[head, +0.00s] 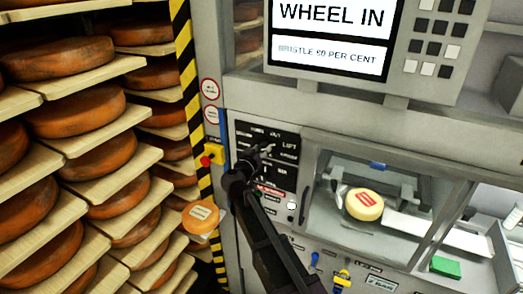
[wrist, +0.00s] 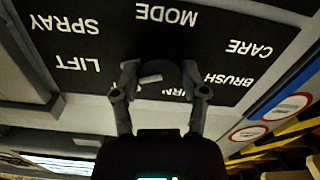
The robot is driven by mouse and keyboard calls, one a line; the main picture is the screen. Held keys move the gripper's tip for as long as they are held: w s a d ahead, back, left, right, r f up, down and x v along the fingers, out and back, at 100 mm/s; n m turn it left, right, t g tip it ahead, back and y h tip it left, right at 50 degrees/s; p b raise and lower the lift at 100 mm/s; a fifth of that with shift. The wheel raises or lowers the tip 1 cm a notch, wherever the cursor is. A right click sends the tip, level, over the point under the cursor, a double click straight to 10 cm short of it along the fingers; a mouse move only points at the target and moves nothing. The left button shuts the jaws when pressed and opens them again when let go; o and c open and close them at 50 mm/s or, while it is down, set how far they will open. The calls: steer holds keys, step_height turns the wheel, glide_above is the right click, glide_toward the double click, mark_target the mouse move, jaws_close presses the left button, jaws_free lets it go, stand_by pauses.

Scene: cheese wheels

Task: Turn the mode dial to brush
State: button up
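The mode dial (wrist: 165,74) is a dark round knob on a black panel, seen upside down in the wrist view. A short pale mark on it lies on its left side, roughly toward the LIFT label (wrist: 78,63). The BRUSH label (wrist: 228,80) is on the dial's other side, beside the right finger. My gripper (wrist: 161,76) has one finger on each side of the dial, seemingly closed against its edges. In the head view my gripper (head: 256,160) covers the dial and part of the black panel (head: 285,140). A partly hidden label lies behind the fingers.
A red-and-yellow button box (head: 212,156) and a striped post (head: 186,60) stand left of the panel. Shelves of cheese wheels (head: 75,113) fill the left. A cheese wheel (head: 363,205) sits behind the machine window. The screen (head: 330,35) reads "WHEEL IN".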

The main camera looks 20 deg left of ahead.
steer(key=c, duration=0.4)
steer(key=shift+n, duration=0.5)
steer(key=n, duration=0.5)
steer(key=shift+a+n, duration=0.1)
steer(key=shift+n, duration=0.2)
steer(key=n, duration=0.9)
steer(key=shift+n, duration=0.4)
steer(key=n, duration=0.3)
steer(key=shift+f+n, duration=0.1)
steer(key=shift+n, duration=0.3)
steer(key=n, duration=0.6)
steer(key=shift+n, duration=0.3)
